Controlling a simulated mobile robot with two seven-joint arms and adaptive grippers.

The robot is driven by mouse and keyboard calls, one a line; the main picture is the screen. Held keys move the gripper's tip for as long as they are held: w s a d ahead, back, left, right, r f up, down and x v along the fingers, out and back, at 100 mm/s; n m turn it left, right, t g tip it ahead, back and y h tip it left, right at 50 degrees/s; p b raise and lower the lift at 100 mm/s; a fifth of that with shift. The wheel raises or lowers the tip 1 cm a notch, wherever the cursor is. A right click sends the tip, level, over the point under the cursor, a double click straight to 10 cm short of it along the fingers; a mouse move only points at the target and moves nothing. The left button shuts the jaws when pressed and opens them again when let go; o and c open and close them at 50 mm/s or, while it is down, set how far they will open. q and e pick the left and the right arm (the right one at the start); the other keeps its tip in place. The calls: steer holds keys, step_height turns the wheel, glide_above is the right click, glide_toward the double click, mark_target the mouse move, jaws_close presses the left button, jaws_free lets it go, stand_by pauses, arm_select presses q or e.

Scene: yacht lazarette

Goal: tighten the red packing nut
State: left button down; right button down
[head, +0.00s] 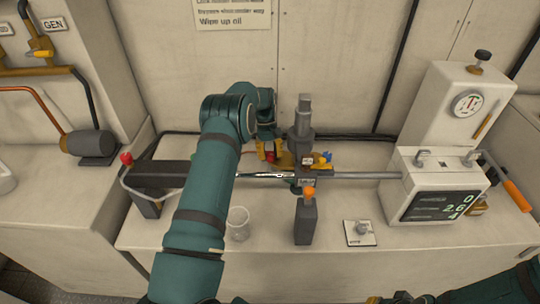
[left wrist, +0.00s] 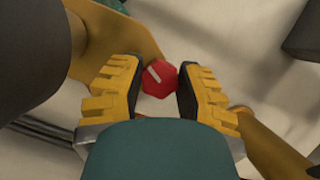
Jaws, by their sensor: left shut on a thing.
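The red packing nut (left wrist: 158,79) is a hexagonal red piece with a pale line across its face. In the left wrist view it sits between the two yellow-and-black fingers of my left gripper (left wrist: 160,87), which is shut on its sides. In the head view a bit of the nut (head: 270,156) shows beside the shaft, below my left gripper (head: 268,140); my arm hides much of that area. Only yellow and dark parts of my right gripper (head: 400,298) show at the bottom edge, and its fingers are mostly cut off.
A long shaft (head: 370,175) runs across the bench to a white unit with a display (head: 432,206). A clear cup (head: 239,222), a dark bottle with an orange top (head: 306,222) and a small plate with a knob (head: 360,233) stand in front.

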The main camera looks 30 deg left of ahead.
arm_select(q)
steer(key=shift+s+d+f+m, duration=0.1)
steer(key=shift+f+m, duration=0.05)
steer(key=shift+m, duration=0.45)
steer(key=shift+g, duration=0.3)
steer(key=c, duration=0.5)
jaws_free()
steer(key=shift+c, duration=0.2)
